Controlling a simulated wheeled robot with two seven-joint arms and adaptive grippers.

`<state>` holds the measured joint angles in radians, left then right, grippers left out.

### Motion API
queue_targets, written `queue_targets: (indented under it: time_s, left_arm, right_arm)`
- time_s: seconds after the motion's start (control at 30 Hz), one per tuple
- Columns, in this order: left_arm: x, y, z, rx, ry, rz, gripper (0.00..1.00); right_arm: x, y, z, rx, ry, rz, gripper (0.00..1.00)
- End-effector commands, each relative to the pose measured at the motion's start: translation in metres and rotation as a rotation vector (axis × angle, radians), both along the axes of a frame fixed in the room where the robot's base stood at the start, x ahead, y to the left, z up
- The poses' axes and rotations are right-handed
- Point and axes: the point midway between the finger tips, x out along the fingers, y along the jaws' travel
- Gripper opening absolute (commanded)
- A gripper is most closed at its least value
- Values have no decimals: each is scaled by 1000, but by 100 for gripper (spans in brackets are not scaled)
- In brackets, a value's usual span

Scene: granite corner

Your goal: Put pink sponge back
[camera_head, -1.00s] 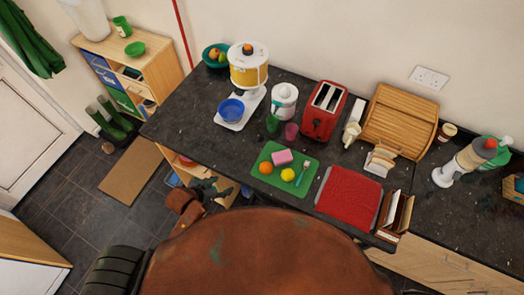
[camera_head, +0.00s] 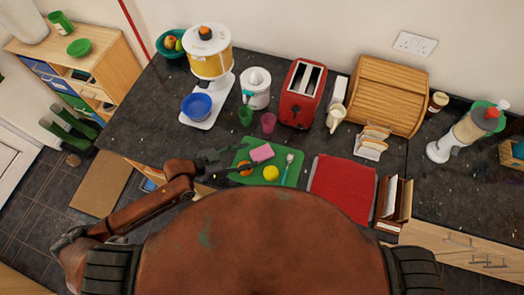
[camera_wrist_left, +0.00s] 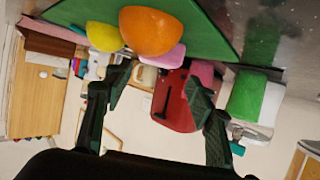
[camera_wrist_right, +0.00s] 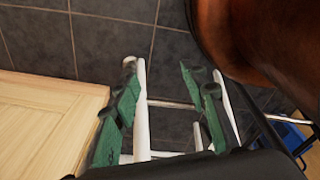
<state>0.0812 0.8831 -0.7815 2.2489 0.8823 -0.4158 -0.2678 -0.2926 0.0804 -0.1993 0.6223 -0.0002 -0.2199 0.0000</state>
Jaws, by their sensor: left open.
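The pink sponge (camera_head: 262,153) lies on the green cutting board (camera_head: 243,156), near its back edge. In the left wrist view the sponge (camera_wrist_left: 168,57) is partly hidden behind the orange (camera_wrist_left: 148,30). My left gripper (camera_head: 222,160) is open and empty at the board's left edge, beside the orange (camera_head: 245,168) and left of the sponge; its fingers are spread in the left wrist view (camera_wrist_left: 155,90). My right gripper (camera_wrist_right: 165,88) is low over the floor, its fingers apart; it does not show in the head view.
A yellow lemon (camera_head: 271,173) and a fork (camera_head: 287,164) share the board. Green (camera_head: 246,117) and pink (camera_head: 268,122) cups stand behind it, with a red toaster (camera_head: 302,95) beyond. A red mat (camera_head: 343,187) lies right. White bars (camera_wrist_right: 142,110) show near my right gripper.

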Motion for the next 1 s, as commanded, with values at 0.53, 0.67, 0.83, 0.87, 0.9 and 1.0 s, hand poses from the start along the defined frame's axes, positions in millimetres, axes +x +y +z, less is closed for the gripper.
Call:
queue_targets:
  time_s: [0.53, 0.67, 0.83, 0.87, 0.9, 1.0]
  left_arm:
    - [22, -51, -25, -3, 1, 1, 51]
    - [26, -59, -30, 0, 0, 0, 51]
    - [27, -60, -31, 0, -1, 0, 51]
    - [27, -60, -31, 0, -1, 0, 51]
    - [27, -60, -31, 0, 0, 0, 51]
    - [27, -60, -31, 0, 0, 0, 44]
  right_arm:
    - [-10, -3, 14, -3, 11, -3, 40]
    - [-5, -2, 16, -2, 4, -1, 40]
    - [-4, -2, 15, -2, 4, -1, 40]
    - [-4, -2, 15, -1, 4, -1, 40]
    - [-5, -1, 15, -1, 4, -1, 40]
    - [-5, 1, 15, 1, 4, -2, 40]
